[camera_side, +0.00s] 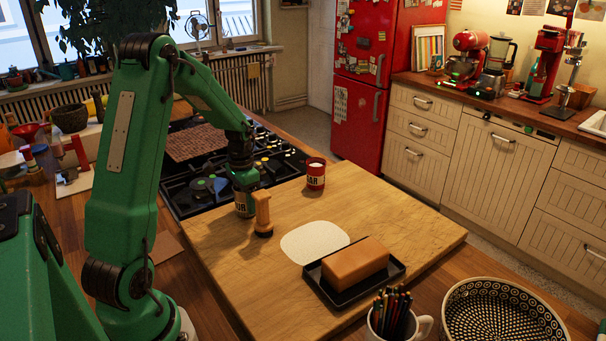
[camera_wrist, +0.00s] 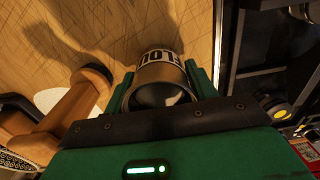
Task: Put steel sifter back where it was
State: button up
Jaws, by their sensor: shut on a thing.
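The steel sifter is a metal cylinder with a pale lettered band. In the side view the sifter (camera_side: 244,207) is upright at the board's back left edge, beside the stove, directly below my gripper (camera_side: 243,186). I cannot tell whether its base touches the board. In the wrist view the sifter (camera_wrist: 162,88) sits between the two green fingers of my gripper (camera_wrist: 163,80), which is shut on it. The fingers hide its sides.
A wooden turned tool (camera_side: 263,214) stands close to the sifter's right. A red lettered tin (camera_side: 316,174) stands farther back on the wooden board (camera_side: 385,207). The black stove (camera_side: 190,207) lies to the left. A black tray (camera_side: 393,272) with a brown block and a white patch (camera_side: 315,241) lie nearer the front.

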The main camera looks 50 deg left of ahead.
jog(key=shift+f, duration=0.25)
jog(key=o, duration=0.9)
notch_tip(320, 180, up, 12)
jog(key=shift+r, duration=0.1)
dwell(0.4)
dwell(0.5)
